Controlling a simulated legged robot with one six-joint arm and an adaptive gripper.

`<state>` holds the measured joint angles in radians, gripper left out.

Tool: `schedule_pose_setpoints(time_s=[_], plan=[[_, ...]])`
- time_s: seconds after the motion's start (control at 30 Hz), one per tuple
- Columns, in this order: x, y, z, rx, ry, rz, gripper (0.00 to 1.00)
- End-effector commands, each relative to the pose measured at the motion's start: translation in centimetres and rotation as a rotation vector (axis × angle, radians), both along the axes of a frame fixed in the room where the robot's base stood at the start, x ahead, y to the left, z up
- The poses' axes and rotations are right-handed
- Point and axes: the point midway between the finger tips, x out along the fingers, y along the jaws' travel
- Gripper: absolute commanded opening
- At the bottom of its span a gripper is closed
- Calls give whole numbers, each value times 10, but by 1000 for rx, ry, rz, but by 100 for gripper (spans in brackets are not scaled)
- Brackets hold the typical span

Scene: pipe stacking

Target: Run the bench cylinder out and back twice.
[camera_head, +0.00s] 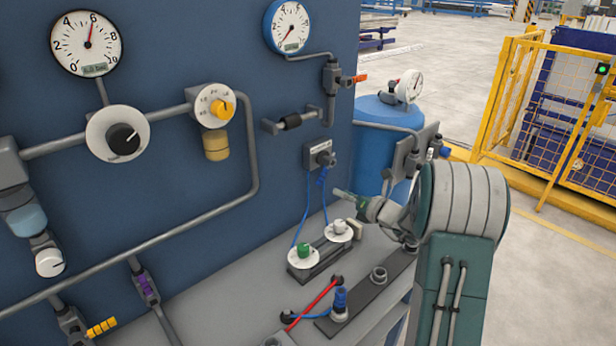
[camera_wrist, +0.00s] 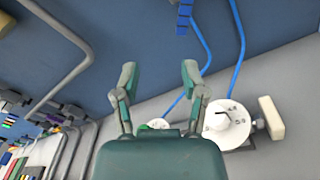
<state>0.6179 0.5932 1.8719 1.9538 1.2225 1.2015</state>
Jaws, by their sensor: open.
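The likely bench cylinder (camera_head: 322,266) is a dark body on the bench top, with two white dials and a pale block (camera_head: 355,229) at its right end. Blue hoses run from the dials up to a valve (camera_head: 320,155) on the blue panel. My gripper (camera_wrist: 158,76) is open and empty, fingers apart. In the head view, my gripper (camera_head: 347,197) is above and right of the dials.
A dark strip with fittings (camera_head: 370,293) and a red hose (camera_head: 315,303) lie in front on the bench. Pipes, gauges (camera_head: 86,43) and a yellow regulator knob (camera_head: 222,109) cover the panel. A blue tank (camera_head: 383,115) stands behind my arm. A yellow fence (camera_head: 545,120) is farther right.

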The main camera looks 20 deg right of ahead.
Motion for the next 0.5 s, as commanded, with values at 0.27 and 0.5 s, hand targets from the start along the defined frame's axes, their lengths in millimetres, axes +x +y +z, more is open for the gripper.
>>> schedule_pose_setpoints(time_s=[0.27, 0.5], plan=[[11, -29, -15, 129, 2, -100, 56], [48, -17, -16, 127, 3, -95, 56]])
